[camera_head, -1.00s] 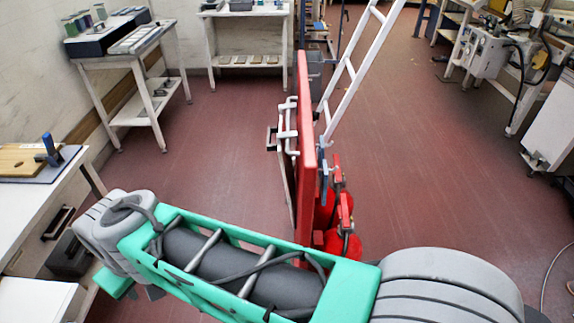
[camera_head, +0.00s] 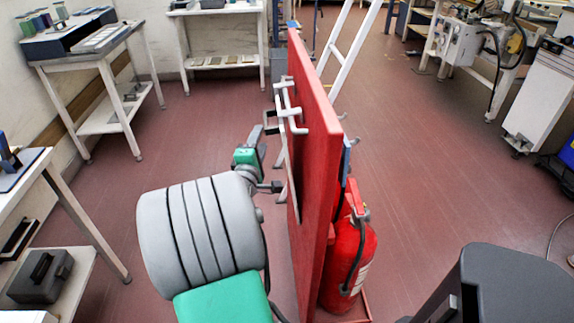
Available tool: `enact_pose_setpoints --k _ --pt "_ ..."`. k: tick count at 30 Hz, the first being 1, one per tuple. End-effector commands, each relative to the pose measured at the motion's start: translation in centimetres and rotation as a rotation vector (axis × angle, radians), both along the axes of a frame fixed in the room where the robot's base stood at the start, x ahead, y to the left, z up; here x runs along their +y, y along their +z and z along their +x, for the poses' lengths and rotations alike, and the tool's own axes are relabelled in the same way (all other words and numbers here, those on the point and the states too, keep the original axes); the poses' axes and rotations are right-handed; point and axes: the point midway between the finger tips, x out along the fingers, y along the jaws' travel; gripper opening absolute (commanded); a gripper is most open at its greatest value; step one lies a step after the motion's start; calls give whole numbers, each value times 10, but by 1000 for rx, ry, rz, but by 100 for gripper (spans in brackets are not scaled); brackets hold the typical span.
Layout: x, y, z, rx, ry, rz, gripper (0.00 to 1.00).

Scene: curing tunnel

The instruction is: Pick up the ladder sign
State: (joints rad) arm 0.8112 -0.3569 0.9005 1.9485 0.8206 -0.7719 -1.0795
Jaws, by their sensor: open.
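A tall red board (camera_head: 318,150) stands upright and is seen nearly edge-on. White hooks or bars (camera_head: 291,112) stick out from its left face. A thin pale panel (camera_head: 292,195) hangs close to that face; it may be the ladder sign, but its front is turned away and I cannot read it. A white ladder (camera_head: 346,55) leans behind the board. My gripper (camera_head: 265,160) is left of the board, beside the lower part of the panel. It is open and small in view, partly hidden by my wrist. I cannot tell whether it touches the panel.
A red fire extinguisher (camera_head: 350,262) stands right of the board. A white bench (camera_head: 88,62) and a white side table (camera_head: 50,190) with a dark box (camera_head: 40,277) are at left. Machines (camera_head: 480,45) line the right. The red floor in between is clear.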

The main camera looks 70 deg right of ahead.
Motion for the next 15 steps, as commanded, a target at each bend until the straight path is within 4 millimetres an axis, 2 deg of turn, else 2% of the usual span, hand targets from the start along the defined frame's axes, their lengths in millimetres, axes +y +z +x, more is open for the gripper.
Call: enact_pose_setpoints --k 12,15 --pt "-65 6 12 1 -1 -1 45" --pt "-72 6 14 1 1 -2 45"
